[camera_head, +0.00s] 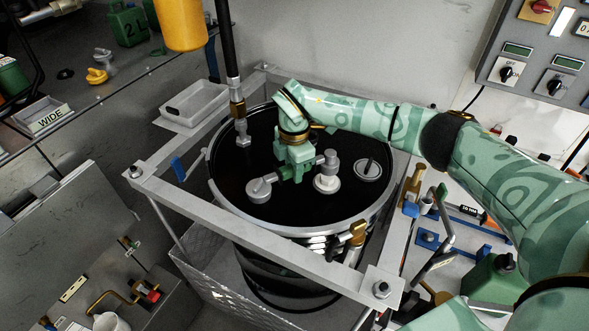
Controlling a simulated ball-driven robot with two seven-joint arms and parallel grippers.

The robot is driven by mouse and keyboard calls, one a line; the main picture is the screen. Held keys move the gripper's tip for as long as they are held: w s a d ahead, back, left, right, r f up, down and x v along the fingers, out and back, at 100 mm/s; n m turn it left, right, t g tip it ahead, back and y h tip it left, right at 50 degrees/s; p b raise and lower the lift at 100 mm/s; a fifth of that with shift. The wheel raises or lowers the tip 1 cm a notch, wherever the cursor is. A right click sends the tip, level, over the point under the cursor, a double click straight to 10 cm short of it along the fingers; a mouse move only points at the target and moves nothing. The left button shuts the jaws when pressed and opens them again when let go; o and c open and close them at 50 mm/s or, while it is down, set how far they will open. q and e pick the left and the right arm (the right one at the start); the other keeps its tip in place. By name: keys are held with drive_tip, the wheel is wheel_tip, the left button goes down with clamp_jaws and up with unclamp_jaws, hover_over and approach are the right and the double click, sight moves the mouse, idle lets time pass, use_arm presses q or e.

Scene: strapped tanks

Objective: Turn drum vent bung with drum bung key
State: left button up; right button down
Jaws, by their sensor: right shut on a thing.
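The black drum (225,169) stands upright in a grey metal frame, its lid facing up. My right gripper (295,174) comes in from the right and points down, low over the lid. It is shut on what looks like the drum bung key (327,160), whose grey head stands over a pale round bung (327,185). I cannot tell whether the key is seated in it. A grey round fitting (260,190) lies left of the gripper, and another round fitting (369,168) with a dark bar lies right. My fingers hide part of the key. My left gripper is not in view.
The frame's rail (245,228) crosses in front of the drum. A dark hose with a metal end (240,125) hangs at the lid's back left. A grey tray (193,103) sits behind left. A brass valve (357,233) is at the drum's front right rim.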

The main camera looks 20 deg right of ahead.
drive_tip(key=shift+r, duration=0.1)
wheel_tip(320, 180, up, 4)
drive_tip(key=p, duration=0.3)
drive_tip(key=shift+p, duration=0.35)
drive_tip(key=shift+n, duration=0.5)
drive_tip(key=shift+s+f+b, duration=0.2)
drive_tip(key=shift+f+b, duration=0.45)
drive_tip(key=shift+f, duration=1)
drive_tip(key=shift+s+f+b, duration=0.2)
drive_tip(key=shift+f+b, duration=0.4)
drive_tip(key=shift+f, duration=1.05)
drive_tip(key=shift+r+p, duration=0.1)
drive_tip(key=shift+p, duration=0.6)
drive_tip(key=shift+f+b, duration=0.8)
drive_tip(key=shift+f, duration=0.55)
